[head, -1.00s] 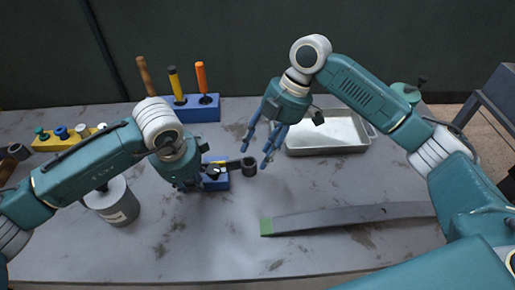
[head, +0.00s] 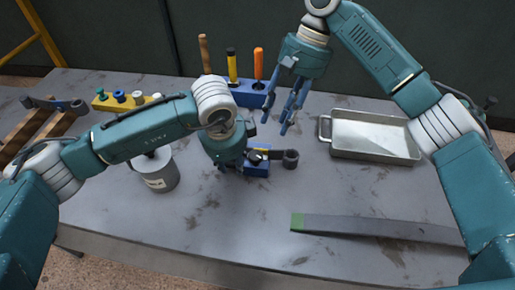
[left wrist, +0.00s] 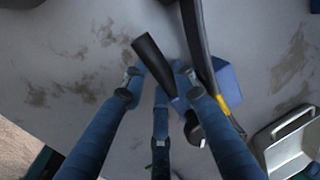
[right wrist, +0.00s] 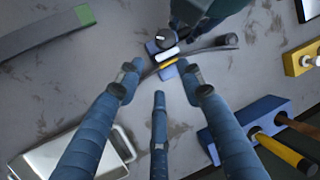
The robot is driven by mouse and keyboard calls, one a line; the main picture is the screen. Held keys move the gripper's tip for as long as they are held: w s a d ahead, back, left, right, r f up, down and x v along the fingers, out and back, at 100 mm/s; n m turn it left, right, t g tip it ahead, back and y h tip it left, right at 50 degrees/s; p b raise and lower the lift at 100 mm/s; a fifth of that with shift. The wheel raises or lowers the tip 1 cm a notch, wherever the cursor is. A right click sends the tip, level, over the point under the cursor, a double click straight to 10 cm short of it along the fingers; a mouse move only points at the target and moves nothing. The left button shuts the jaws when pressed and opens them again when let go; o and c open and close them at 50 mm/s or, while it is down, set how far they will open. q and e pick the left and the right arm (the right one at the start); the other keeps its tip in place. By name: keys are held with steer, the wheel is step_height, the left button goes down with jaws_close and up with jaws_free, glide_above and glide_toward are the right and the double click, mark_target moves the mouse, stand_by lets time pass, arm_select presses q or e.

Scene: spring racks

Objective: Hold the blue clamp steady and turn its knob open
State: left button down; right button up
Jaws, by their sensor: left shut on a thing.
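The blue clamp (head: 257,168) sits on the grey table, with a yellow band and a dark curved bar with a ringed end (head: 290,158) across it. My left gripper (head: 232,165) is shut at the clamp's left side; its fingers hide the exact contact. In the left wrist view, a black cylinder (left wrist: 151,58) shows between the fingers, beside the clamp (left wrist: 228,78). A dark round knob-like part (right wrist: 163,38) shows by the clamp in the right wrist view. My right gripper (head: 285,112) is open and empty, above and behind the clamp, with its fingers pointing down.
A blue rack (head: 245,95) with several tools stands behind. A metal tray (head: 375,135) is at the right, and a long dark leaf with a green end (head: 375,229) lies in front. A grey can (head: 153,171) and a yellow rack (head: 120,100) are at the left.

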mark_target(256, 154)
arm_select(q)
steer(key=shift+a, duration=0.1)
arm_select(e)
steer(key=s+a+f+m, duration=0.1)
steer(key=f+m, duration=0.1)
steer(key=s+a+f+m, duration=0.1)
steer(key=a+f+m, duration=0.1)
steer(key=f, duration=0.1)
steer(key=s+a+f+m, duration=0.1)
steer(key=a+f+m, duration=0.1)
steer(key=f+m, duration=0.1)
steer(key=shift+s+a+g+h, duration=0.15)
steer(key=shift+s+g+h, duration=0.25)
steer(key=c, duration=0.9)
steer(key=shift+o, duration=0.2)
